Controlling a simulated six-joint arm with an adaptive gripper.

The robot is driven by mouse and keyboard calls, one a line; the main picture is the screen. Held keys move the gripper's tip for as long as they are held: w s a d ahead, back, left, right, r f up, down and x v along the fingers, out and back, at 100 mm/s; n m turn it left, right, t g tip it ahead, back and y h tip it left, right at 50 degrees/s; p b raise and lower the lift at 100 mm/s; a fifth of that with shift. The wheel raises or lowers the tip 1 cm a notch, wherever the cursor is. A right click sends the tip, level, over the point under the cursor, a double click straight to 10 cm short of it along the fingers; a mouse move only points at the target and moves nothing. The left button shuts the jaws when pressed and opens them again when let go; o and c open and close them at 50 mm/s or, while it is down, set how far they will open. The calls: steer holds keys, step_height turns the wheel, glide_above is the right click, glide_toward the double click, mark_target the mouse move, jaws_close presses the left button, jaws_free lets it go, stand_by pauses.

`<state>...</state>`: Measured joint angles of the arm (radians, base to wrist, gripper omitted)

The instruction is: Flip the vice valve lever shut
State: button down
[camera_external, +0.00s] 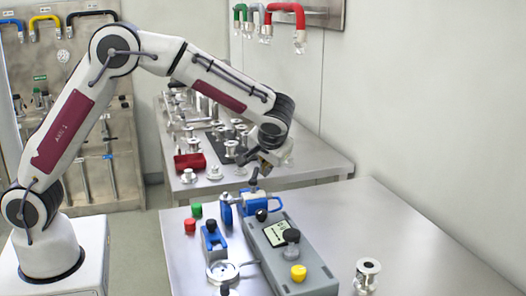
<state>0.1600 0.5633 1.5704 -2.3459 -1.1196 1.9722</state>
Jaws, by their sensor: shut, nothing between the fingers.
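My gripper (255,176) points down over the front table, its narrow dark fingertips together and empty. Directly below it is a blue vice (262,200) at the back of the grey box, with a round blue part (226,211) at its left side. The fingertips are just above or touching the top of the vice; I cannot tell which. The valve lever cannot be made out clearly at this size, and its position cannot be read. A black knob (261,215) shows at the vice's front.
The grey box (310,280) carries a display (276,233), a black knob (292,236) and a yellow button (298,272). Left of it are a blue clamp (213,238), a round metal gauge-like part (222,272) and red and green caps. A metal fitting (367,272) stands right.

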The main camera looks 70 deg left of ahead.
steer(key=shift+s+a, duration=0.55)
steer(key=shift+a, duration=0.05)
steer(key=shift+s, duration=0.1)
stand_by(0.4)
stand_by(0.7)
steer(key=w+d+r, duration=0.5)
steer(key=w+r, duration=0.2)
steer(key=w, duration=0.1)
steer(key=shift+d, duration=0.2)
stand_by(0.9)
steer(key=c, duration=2.8)
jaws_free()
